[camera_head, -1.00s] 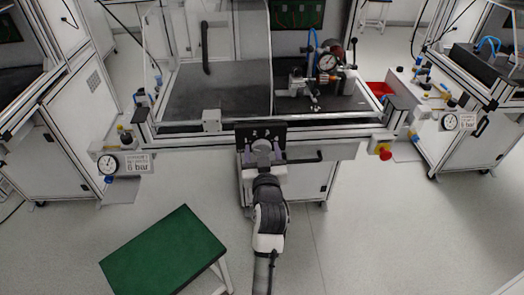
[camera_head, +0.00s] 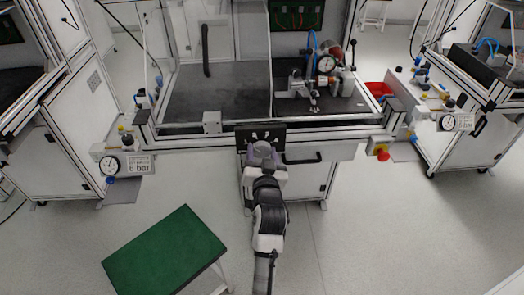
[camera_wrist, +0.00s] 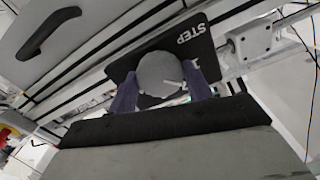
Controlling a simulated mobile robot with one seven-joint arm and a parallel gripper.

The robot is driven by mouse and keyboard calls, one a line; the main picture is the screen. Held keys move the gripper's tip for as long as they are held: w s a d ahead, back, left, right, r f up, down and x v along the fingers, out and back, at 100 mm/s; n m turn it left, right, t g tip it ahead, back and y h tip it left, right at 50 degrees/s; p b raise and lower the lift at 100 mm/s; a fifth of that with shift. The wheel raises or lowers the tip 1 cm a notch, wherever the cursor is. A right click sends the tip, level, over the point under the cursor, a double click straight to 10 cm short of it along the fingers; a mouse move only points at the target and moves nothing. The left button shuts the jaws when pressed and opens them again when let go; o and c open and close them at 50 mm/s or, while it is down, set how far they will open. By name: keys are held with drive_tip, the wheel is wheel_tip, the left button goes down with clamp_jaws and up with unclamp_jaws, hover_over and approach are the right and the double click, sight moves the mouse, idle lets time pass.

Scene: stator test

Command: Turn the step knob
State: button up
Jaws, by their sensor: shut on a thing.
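The step knob (camera_wrist: 160,70) is a round grey knob on a black panel marked STEP (camera_wrist: 190,36) in the wrist view. My gripper (camera_wrist: 160,88) has its two purple fingers on opposite sides of the knob and is shut on it. A pale line shows on the knob's face. In the head view, my gripper (camera_head: 262,150) is at the front of the bench, against the black panel (camera_head: 261,131) with white marks. The knob is hidden there behind my gripper.
A black handle (camera_head: 302,158) sticks out just right of my gripper. A red emergency button (camera_head: 383,154) is further right, and a gauge (camera_head: 110,165) is at the left. A green-topped stool (camera_head: 165,250) stands at lower left. The floor between is clear.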

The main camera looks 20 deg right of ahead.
drive_tip(key=m+p, duration=0.2)
drive_tip(key=m, duration=0.2)
drive_tip(key=shift+r+m, duration=0.1)
drive_tip(key=shift+m, duration=0.2)
idle(0.3)
drive_tip(key=o, duration=1)
drive_tip(key=shift+w, duration=0.1)
drive_tip(key=shift+s, duration=0.2)
